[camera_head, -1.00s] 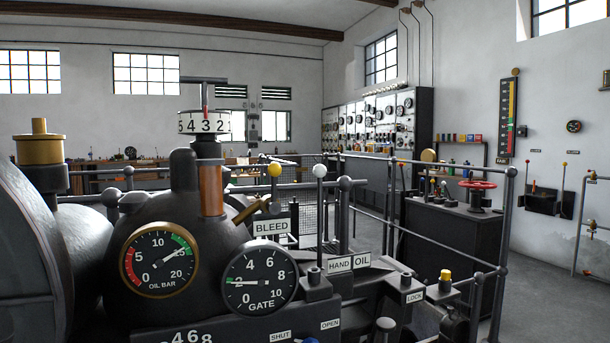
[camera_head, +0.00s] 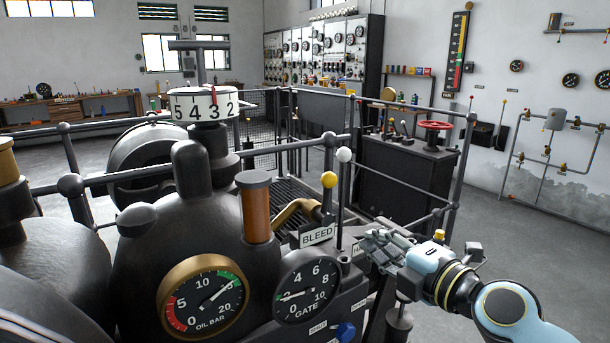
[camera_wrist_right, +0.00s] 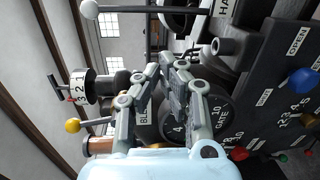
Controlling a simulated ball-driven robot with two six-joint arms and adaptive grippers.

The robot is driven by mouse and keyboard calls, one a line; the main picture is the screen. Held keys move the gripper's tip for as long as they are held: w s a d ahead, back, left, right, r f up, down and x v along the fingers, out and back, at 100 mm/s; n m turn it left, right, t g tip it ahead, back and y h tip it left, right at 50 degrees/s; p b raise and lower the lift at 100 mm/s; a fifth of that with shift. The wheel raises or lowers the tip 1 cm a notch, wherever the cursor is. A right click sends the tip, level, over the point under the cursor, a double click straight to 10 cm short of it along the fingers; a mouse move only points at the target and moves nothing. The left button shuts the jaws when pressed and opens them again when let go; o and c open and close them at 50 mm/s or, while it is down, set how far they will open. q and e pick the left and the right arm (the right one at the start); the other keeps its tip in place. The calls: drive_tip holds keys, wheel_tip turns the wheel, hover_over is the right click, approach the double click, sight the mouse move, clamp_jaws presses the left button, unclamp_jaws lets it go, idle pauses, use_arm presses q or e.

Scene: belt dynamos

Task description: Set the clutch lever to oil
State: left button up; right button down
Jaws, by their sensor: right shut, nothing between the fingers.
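A lever with a white ball knob (camera_head: 344,155) stands upright on the machine, next to a HAND plate (camera_head: 358,249). No plate reading "clutch" is legible. The OIL plate seen earlier is hidden behind my right gripper. My right gripper (camera_head: 374,243) is shut and empty, just right of the lever's lower rod and apparently apart from it. In the right wrist view my right gripper's fingers (camera_wrist_right: 166,68) lie close together. There the white knob (camera_wrist_right: 90,9) is at the upper left and the HAND plate (camera_wrist_right: 224,6) at the top edge. My left gripper is not in view.
A yellow-knobbed lever (camera_head: 329,180) by the BLEED plate (camera_head: 317,235) stands left of the white one. Two gauges (camera_head: 202,297) face front. A blue knob (camera_head: 345,331) sits low. Railing (camera_head: 455,180) and a cabinet with a red handwheel (camera_head: 435,125) stand behind.

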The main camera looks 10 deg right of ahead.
wheel_tip(320, 180, up, 10)
drive_tip(key=w+n+t+p, duration=0.1)
drive_tip(key=w+p, duration=0.1)
drive_tip(key=p, duration=0.1)
use_arm(q)
drive_tip(key=shift+s+a+r+b, duration=0.2)
drive_tip(key=shift+r+b, duration=0.2)
drive_tip(key=shift+r, duration=0.2)
drive_tip(key=shift+s+a+r+b, duration=0.2)
drive_tip(key=shift+r+b, duration=0.2)
drive_tip(key=shift+r, duration=0.2)
use_arm(e)
drive_tip(key=a+x, duration=0.1)
drive_tip(key=x, duration=0.9)
drive_tip(key=shift+a, duration=0.15)
drive_tip(key=shift+w, duration=0.15)
